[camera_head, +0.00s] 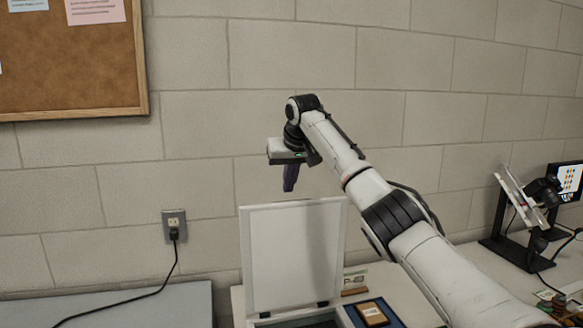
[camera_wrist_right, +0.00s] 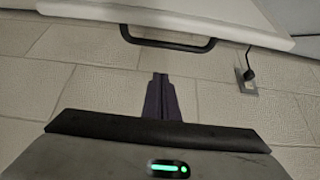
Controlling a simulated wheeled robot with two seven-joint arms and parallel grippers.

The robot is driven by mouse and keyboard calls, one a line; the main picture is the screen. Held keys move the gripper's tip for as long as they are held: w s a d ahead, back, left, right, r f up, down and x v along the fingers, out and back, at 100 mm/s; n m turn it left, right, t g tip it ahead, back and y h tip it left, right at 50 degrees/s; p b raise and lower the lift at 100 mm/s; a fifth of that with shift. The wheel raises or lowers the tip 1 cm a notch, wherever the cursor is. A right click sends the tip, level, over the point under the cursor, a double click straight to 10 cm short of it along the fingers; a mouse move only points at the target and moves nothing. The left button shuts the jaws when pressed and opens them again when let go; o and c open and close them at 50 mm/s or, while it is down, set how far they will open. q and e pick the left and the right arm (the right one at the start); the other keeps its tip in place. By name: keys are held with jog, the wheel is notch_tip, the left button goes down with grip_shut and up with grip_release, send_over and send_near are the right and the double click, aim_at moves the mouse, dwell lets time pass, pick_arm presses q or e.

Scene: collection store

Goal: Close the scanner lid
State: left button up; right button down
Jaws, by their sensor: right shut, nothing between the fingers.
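The scanner lid (camera_head: 293,257) is a white panel standing upright, open, at the back of the scanner base (camera_head: 300,318), which is cut off by the bottom edge. In the right wrist view the lid (camera_wrist_right: 215,14) spans the top, with a black bar handle (camera_wrist_right: 168,40) on its edge. My right gripper (camera_head: 289,188) is shut and empty, pointing down just above the lid's top edge in the head view. Its closed fingers show in the right wrist view (camera_wrist_right: 161,80), apart from the handle. My left gripper is not in view.
Beside the scanner lie a dark blue tray (camera_head: 389,318) with a brown item (camera_head: 372,313) and a small label stand (camera_head: 355,281). A black stand with a device (camera_head: 520,205) is at right. A wall outlet (camera_head: 174,222) has a cable plugged in. The grey surface (camera_head: 110,306) at left is clear apart from the cable.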

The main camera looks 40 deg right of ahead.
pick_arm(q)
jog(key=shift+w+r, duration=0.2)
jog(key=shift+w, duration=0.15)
pick_arm(e)
jog(key=shift+s+a+f, duration=0.25)
jog(key=shift+s+a, duration=0.25)
jog(key=shift+s, duration=0.35)
jog(key=shift+s+a+f, duration=0.25)
jog(key=shift+s+a, duration=0.25)
jog(key=shift+s, duration=0.3)
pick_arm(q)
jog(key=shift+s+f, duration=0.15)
